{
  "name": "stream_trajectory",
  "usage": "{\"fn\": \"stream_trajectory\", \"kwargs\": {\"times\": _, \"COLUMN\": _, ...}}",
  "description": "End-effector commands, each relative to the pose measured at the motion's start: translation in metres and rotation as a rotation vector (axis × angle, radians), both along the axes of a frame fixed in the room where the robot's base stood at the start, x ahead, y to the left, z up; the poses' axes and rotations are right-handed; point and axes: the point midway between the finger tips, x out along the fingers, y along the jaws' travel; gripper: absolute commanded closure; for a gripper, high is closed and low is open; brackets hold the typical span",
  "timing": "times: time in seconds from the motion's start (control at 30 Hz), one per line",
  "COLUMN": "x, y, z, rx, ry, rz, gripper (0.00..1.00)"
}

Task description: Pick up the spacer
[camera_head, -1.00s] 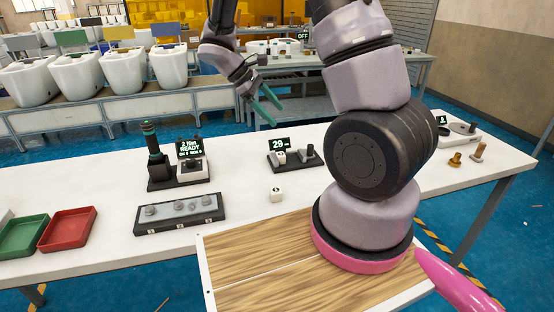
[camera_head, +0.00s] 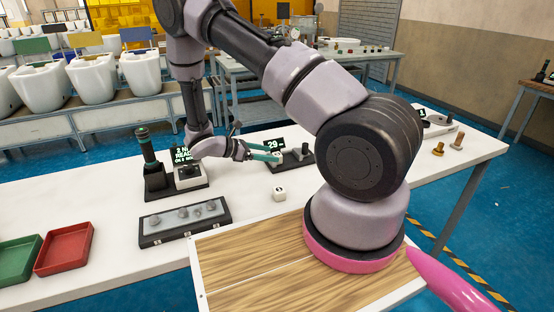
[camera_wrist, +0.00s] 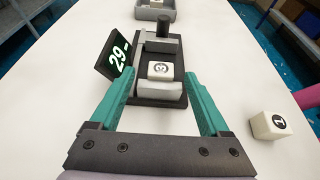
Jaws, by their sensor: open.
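Two small white blocks could be the spacer; I cannot tell which. One block (camera_wrist: 160,71), with a round dark mark on top, sits between the grey jaws of a dark fixture (camera_wrist: 158,98) with a "29" display. The other white block (camera_head: 279,193) lies loose on the white table in front of the fixture; the wrist view shows it at the right (camera_wrist: 269,125), with a dark round mark. My gripper (camera_head: 272,154) is at the fixture. In the wrist view its green fingers (camera_wrist: 160,82) are spread to either side of the fixture's near end, with nothing held.
A dark tool station (camera_head: 175,185) stands left of the fixture. A case with several grey parts (camera_head: 183,235) lies in front of it. Red (camera_head: 64,252) and green (camera_head: 18,262) trays are at left. Brass parts (camera_head: 438,149) stand at right. The wooden board (camera_head: 240,262) is nearest me.

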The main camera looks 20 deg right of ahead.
Motion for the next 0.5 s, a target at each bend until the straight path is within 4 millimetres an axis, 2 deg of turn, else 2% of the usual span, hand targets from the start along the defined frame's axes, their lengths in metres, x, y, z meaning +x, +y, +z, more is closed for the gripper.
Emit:
{"fn": "stream_trajectory", "kwargs": {"times": 0.1, "x": -0.002, "y": -0.019, "z": -0.007, "rx": -0.002, "ry": 0.003, "rz": -0.005, "gripper": 0.20}}
{"fn": "stream_trajectory", "kwargs": {"times": 0.23, "x": -0.001, "y": -0.035, "z": -0.013, "rx": 0.000, "ry": 0.001, "rz": -0.004, "gripper": 0.20}}
{"fn": "stream_trajectory", "kwargs": {"times": 0.47, "x": -0.001, "y": -0.039, "z": -0.015, "rx": 0.001, "ry": -0.002, "rz": -0.003, "gripper": 0.20}}
{"fn": "stream_trajectory", "kwargs": {"times": 0.5, "x": -0.001, "y": -0.039, "z": -0.015, "rx": 0.001, "ry": -0.002, "rz": -0.003, "gripper": 0.28}}
